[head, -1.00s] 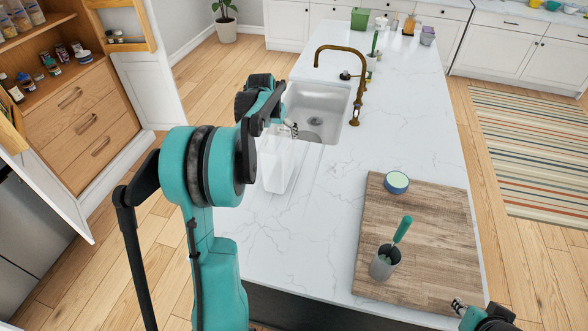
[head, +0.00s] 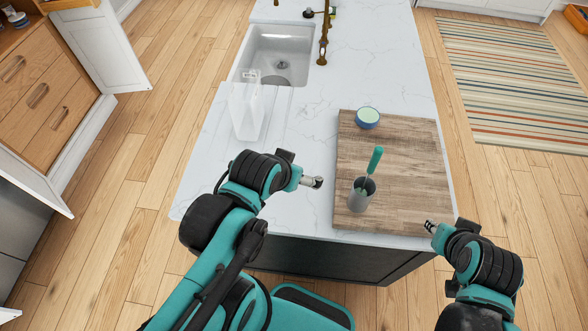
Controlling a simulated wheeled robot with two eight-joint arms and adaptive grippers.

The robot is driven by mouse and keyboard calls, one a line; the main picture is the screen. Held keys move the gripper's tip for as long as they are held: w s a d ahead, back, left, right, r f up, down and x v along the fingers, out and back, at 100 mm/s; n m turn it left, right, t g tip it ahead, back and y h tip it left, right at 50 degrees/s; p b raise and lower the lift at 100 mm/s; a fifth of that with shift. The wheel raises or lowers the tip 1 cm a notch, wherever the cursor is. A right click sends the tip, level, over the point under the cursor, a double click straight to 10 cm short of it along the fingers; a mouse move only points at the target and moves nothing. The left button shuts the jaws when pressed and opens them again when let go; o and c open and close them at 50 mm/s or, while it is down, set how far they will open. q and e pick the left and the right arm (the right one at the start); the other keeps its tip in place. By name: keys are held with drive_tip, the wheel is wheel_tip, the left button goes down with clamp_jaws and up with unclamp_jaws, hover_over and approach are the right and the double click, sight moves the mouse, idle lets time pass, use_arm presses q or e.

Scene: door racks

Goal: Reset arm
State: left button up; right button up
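My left gripper (head: 314,182) is over the near part of the white marble counter, left of the wooden board, and it looks empty.
The wooden board (head: 391,203) carries a blue-rimmed bowl (head: 367,118) and a grey cup (head: 360,197) with a teal-handled tool (head: 374,162). A clear container (head: 247,108) stands beside the sink (head: 261,47). The counter (head: 296,135) between container and board is bare.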

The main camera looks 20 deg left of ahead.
drive_tip(key=shift+w, duration=0.1)
wheel_tip(320, 180, down, 19)
drive_tip(key=b, duration=1.9)
